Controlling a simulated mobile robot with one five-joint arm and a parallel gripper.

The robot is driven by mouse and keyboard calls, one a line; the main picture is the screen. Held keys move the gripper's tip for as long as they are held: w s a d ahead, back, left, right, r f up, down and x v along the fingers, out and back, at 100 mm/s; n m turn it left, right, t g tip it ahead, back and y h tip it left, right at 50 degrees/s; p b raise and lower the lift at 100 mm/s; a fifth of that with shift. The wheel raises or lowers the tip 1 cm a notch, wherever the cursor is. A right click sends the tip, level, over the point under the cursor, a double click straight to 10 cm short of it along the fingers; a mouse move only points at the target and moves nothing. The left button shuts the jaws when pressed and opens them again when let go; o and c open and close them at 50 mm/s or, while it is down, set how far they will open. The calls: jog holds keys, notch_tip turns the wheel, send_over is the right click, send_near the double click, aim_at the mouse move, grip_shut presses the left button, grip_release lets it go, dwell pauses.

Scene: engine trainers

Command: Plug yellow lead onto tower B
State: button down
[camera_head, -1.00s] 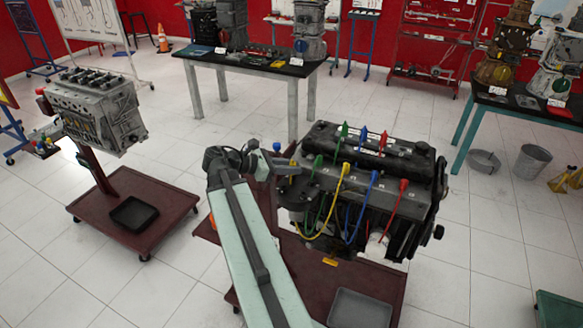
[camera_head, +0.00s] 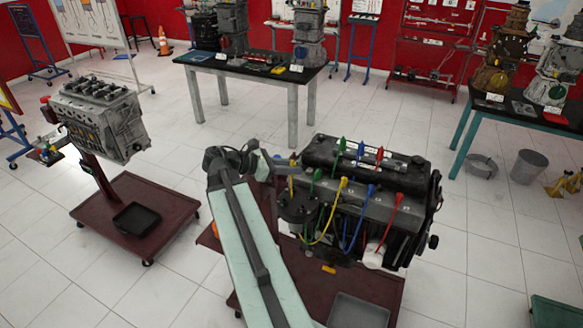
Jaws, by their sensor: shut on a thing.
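My gripper (camera_head: 285,166) is left of the engine (camera_head: 370,185), above the round black part (camera_head: 298,206) at its left end. It is shut on a small yellow piece, which looks like the end of the yellow lead (camera_head: 291,183). The lead's other yellow boot (camera_head: 343,184) stands upright in the front row between a green boot (camera_head: 318,175) and a blue boot (camera_head: 371,190). Its cable loops down toward the round part. Green, blue and red boots also stand in a back row. Tower labels are too small to read, so I cannot tell which is B.
The engine stands on a dark red wheeled base with a grey tray (camera_head: 358,310). Another engine (camera_head: 100,117) on a stand is at left. A table (camera_head: 250,68) with parts is behind; a bucket (camera_head: 528,167) is at right. White floor between them is clear.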

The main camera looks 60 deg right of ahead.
aim_at(291, 191)
jog(key=shift+r+p, duration=0.3)
jog(key=shift+r, duration=0.25)
jog(key=shift+f, duration=0.2)
jog(key=shift+f+b, duration=2.7)
jog(key=shift+b, duration=0.15)
jog(key=shift+f+b, duration=0.85)
jog(key=shift+r, duration=0.1)
jog(key=shift+r+p, duration=3.65)
jog(key=shift+p, duration=0.05)
jog(key=shift+f, duration=0.2)
